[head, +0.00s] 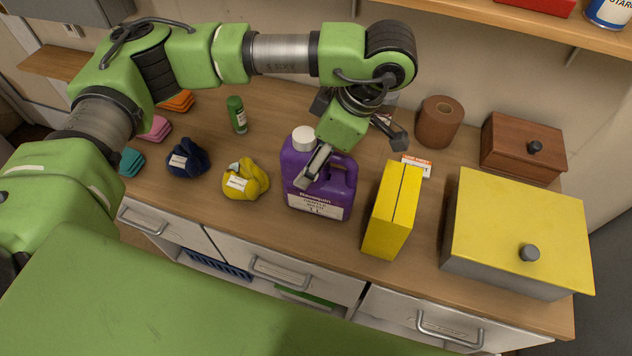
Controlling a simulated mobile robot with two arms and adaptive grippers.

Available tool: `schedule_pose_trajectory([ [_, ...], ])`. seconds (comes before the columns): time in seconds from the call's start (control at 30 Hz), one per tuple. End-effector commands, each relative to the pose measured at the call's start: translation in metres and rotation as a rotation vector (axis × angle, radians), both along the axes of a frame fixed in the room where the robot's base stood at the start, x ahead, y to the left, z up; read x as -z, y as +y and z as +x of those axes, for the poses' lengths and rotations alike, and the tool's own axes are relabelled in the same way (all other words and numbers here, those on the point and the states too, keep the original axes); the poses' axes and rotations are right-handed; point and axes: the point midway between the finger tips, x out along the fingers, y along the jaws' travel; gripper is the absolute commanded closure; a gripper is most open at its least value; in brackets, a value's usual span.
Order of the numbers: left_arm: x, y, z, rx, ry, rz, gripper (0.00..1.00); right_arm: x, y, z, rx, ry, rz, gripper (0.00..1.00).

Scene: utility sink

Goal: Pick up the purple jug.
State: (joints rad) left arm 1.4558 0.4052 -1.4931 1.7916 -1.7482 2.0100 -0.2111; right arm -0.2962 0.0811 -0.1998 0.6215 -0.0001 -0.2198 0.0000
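The purple jug (325,194) stands upright on the wooden counter, with a white cap (303,139) and a white label on its lower front. My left gripper (354,160) is over the jug's upper right side, pointing down. Its fingers are spread apart: one reaches across the jug's top front beside the cap, another sticks out to the right. It hides part of the jug's top and handle. I cannot tell whether a finger touches the jug. My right gripper is not in view.
A yellow box (392,210) stands close right of the jug. A yellow cloth bundle (245,180) lies to the left, a dark blue one (187,158) further left. A brown roll (438,122) and a yellow-lidded box (515,235) are on the right. A shelf (510,22) overhangs the back.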

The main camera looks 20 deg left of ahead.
Motion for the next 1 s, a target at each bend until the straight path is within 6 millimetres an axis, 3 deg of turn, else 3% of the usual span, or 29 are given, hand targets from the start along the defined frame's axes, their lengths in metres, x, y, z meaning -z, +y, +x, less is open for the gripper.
schedule_pose_trajectory([
  [0.1,0.010,0.003,0.000,-0.001,0.005,0.000,0.35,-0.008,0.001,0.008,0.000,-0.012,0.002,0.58],
  [0.4,0.042,0.013,0.002,-0.002,0.002,0.000,0.35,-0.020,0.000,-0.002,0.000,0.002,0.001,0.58],
  [0.67,0.048,0.015,0.002,0.000,0.001,0.001,0.35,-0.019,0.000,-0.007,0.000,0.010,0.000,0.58],
  [0.7,0.047,0.015,0.002,0.000,0.001,0.001,0.38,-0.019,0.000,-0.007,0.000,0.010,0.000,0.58],
  [0.93,0.047,0.014,0.002,0.000,0.001,0.000,0.98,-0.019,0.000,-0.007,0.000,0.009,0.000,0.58],
  [1.0,0.045,0.014,0.003,-0.001,-0.004,0.000,1.00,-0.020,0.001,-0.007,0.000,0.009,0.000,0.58],
])
